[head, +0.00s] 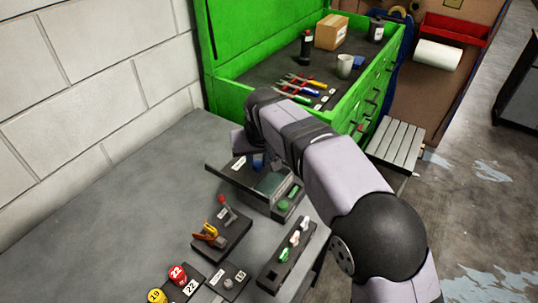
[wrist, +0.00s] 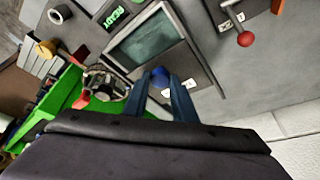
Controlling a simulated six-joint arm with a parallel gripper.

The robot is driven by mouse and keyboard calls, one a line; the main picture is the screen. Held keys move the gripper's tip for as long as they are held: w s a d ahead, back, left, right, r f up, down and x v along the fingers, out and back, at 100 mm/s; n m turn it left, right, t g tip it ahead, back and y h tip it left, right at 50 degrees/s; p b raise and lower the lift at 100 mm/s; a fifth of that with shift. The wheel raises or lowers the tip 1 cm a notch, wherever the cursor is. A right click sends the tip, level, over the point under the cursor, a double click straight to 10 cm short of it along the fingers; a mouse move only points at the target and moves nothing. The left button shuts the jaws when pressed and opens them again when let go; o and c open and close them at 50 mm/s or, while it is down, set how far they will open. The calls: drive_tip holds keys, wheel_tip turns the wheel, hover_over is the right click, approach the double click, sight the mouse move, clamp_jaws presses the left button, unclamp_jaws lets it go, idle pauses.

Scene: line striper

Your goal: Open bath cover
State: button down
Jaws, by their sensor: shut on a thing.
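The bath unit (head: 291,197) is a low dark box on the grey bench in the head view. A blue knob (wrist: 160,73) sits at the near edge of that frame. My gripper (wrist: 160,80) has its two blue fingers on either side of the knob and is shut on it. In the head view my arm hides most of the gripper and part of the bath unit. I cannot tell whether the cover is lifted.
A red-knobbed lever (wrist: 245,39) stands beside the bath unit. A green tool cabinet (head: 232,83) stands behind. The bench at left (head: 130,190) is clear.

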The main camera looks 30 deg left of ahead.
sight(244, 160)
drive_tip(key=a+p, duration=0.3)
drive_tip(key=shift+a+r, duration=0.2)
drive_tip(key=shift+r, duration=0.2)
drive_tip(key=shift+a+f+p, duration=0.25)
drive_tip(key=shift+a+p, duration=0.5)
drive_tip(key=shift+p, duration=0.15)
drive_tip(key=c, duration=1.5)
unclamp_jaws()
drive_tip(key=shift+f, duration=0.1)
drive_tip(key=b+v, duration=0.2)
drive_tip(key=v, duration=0.5)
drive_tip(key=shift+r, duration=0.2)
